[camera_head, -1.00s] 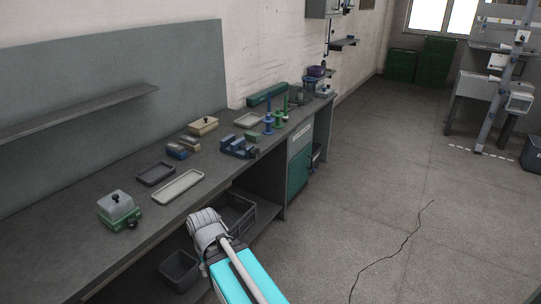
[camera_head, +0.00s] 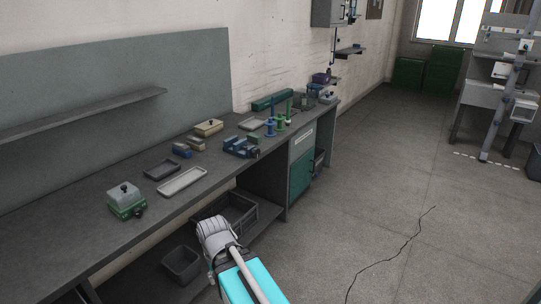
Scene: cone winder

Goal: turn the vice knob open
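A small blue vice (camera_head: 236,147) stands on the workbench, right of the middle of its length and near the front edge. A dark round part that looks like its knob (camera_head: 256,153) shows at its right front end; it is too small to tell how far it is turned. My arm reaches in from the bottom of the picture, below the bench top and in front of it, well apart from the vice. My gripper cannot be made out.
The workbench (camera_head: 70,222) also bears grey trays (camera_head: 183,181), a green box with knobs (camera_head: 126,205), a tan box (camera_head: 208,127) and blue and green spindles (camera_head: 281,122). A dark crate (camera_head: 232,207) and bin (camera_head: 181,264) sit below. The floor (camera_head: 400,200) to the right is clear.

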